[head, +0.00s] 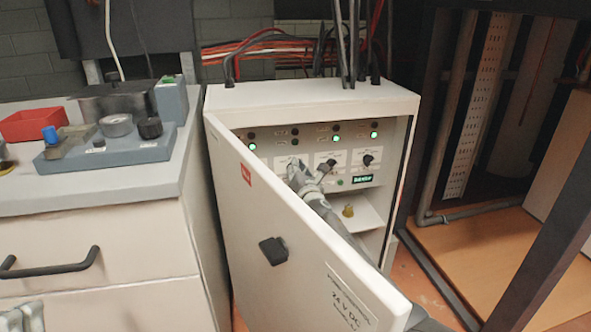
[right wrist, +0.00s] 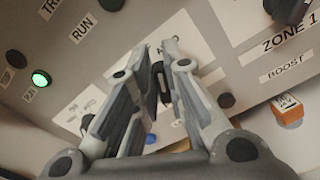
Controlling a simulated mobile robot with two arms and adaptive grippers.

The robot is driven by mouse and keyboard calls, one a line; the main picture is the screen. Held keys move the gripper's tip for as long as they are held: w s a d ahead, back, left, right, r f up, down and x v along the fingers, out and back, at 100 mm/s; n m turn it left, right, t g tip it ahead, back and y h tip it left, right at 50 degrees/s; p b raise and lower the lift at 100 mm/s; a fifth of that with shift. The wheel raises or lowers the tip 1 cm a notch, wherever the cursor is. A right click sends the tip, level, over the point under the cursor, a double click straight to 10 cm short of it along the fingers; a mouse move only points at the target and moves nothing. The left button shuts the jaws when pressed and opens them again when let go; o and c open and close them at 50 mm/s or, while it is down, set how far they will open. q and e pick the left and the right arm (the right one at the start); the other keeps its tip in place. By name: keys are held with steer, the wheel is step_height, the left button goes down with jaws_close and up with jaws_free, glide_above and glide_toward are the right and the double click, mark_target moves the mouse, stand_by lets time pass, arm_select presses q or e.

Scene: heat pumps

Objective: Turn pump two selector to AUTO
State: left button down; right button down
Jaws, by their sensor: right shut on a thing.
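The white control cabinet (head: 310,92) stands open, with a grey panel of lamps and selector knobs inside. In the right wrist view, my right gripper (right wrist: 152,50) is shut on a black selector knob (right wrist: 160,78), with a finger on either side. The fingers cover much of its plate, so its label and setting cannot be read. A black knob (head: 367,160) to the right is free. My left gripper (head: 20,318) shows partly at the lower left edge; its jaws are unclear.
The cabinet door (head: 300,230) is swung open towards me, with a black latch (head: 273,250). A cabinet with a drawer handle (head: 45,262) stands at left, bearing a blue-grey tray (head: 110,152) and a red bin (head: 32,124). Green lamps (head: 252,146) glow on the panel.

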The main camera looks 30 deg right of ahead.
steer(key=shift+d+f+m, duration=0.1)
steer(key=shift+d+m, duration=0.05)
steer(key=shift+m, duration=0.75)
steer(key=shift+d+f+m, duration=0.1)
steer(key=shift+m, duration=0.8)
steer(key=c, duration=1.5)
jaws_free()
steer(key=shift+s, duration=0.15)
steer(key=v, duration=1.2)
steer(key=shift+d, duration=0.1)
